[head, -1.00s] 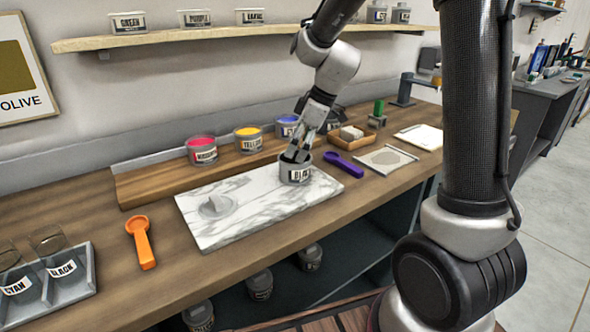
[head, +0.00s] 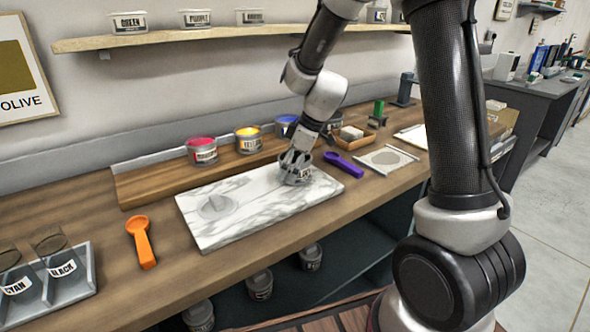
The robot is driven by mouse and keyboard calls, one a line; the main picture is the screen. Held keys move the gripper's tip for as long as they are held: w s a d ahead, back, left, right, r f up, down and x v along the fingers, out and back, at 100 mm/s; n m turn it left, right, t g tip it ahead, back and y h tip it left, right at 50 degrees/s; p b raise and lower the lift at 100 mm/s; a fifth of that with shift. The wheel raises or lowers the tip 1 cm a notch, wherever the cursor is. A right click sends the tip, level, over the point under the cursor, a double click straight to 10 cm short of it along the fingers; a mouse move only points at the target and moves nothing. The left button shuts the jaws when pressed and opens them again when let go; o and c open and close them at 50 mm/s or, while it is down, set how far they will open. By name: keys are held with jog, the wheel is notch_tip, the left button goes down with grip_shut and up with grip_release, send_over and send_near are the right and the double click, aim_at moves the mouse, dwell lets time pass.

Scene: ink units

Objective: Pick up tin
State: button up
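A small grey tin (head: 297,181) with a partly hidden label stands on the right part of a white marble slab (head: 245,220). My gripper (head: 294,163) points down at the tin, and its fingers overlap the tin's upper part and label. The view is too small to tell whether the fingers touch the tin or how far apart they are.
Magenta (head: 202,151), yellow (head: 248,140) and blue (head: 286,127) tins stand on a wooden riser behind the slab. A purple scoop (head: 345,165) lies right of it, an orange scoop (head: 141,243) left. A grey tray (head: 80,300) is at the left front.

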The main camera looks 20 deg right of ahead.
jog(key=c, duration=0.4)
